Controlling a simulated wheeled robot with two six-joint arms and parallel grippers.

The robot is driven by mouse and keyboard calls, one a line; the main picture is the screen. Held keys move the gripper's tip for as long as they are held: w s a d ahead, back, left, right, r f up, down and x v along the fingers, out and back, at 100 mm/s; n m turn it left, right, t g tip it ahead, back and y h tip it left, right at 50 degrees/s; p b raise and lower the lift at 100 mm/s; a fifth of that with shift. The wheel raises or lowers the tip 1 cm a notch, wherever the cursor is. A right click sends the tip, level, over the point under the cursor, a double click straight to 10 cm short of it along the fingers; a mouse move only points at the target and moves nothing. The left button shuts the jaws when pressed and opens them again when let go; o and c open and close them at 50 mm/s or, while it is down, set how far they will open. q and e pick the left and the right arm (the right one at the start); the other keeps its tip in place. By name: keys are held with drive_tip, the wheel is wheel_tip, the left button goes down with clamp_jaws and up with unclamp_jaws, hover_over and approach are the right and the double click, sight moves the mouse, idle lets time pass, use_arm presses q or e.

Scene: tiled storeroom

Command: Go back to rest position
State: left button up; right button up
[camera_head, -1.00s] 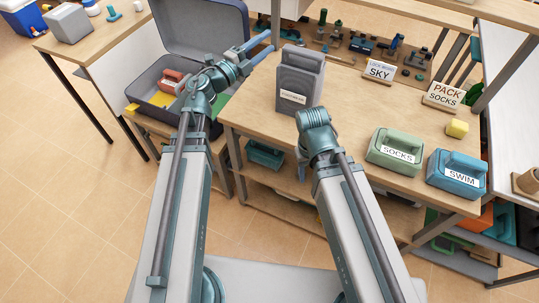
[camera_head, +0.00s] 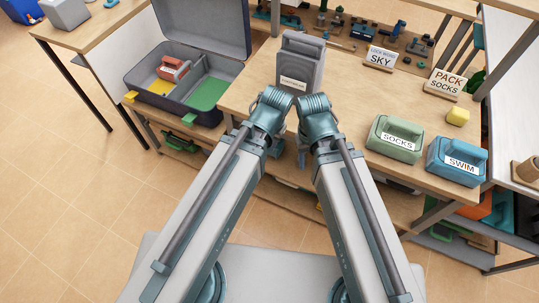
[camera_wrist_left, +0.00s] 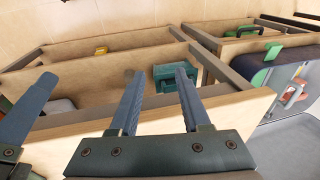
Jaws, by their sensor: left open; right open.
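Both my arms are folded in the middle of the head view, their elbows close together at the table's front edge. In the left wrist view my left gripper (camera_wrist_left: 160,72) is open and empty, with two blue fingers apart near the table's edge. Another blue finger, probably of my right gripper, shows at that view's left edge.
An open suitcase (camera_head: 200,35) with a red item (camera_head: 174,69) stands left. Tiled floor is clear at left.

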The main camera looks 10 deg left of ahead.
use_arm(q)
drive_tip(key=s, duration=0.1)
drive_tip(key=s+d+g, duration=0.1)
drive_tip(key=s, duration=0.1)
drive_tip(key=s+g, duration=0.1)
drive_tip(key=shift+s+d+f, duration=0.15)
drive_tip(key=shift+s+d, duration=0.2)
wheel_tip(320, 180, up, 11)
drive_tip(key=p, duration=1)
drive_tip(key=shift+f+p, duration=0.15)
drive_tip(key=shift+p, duration=0.2)
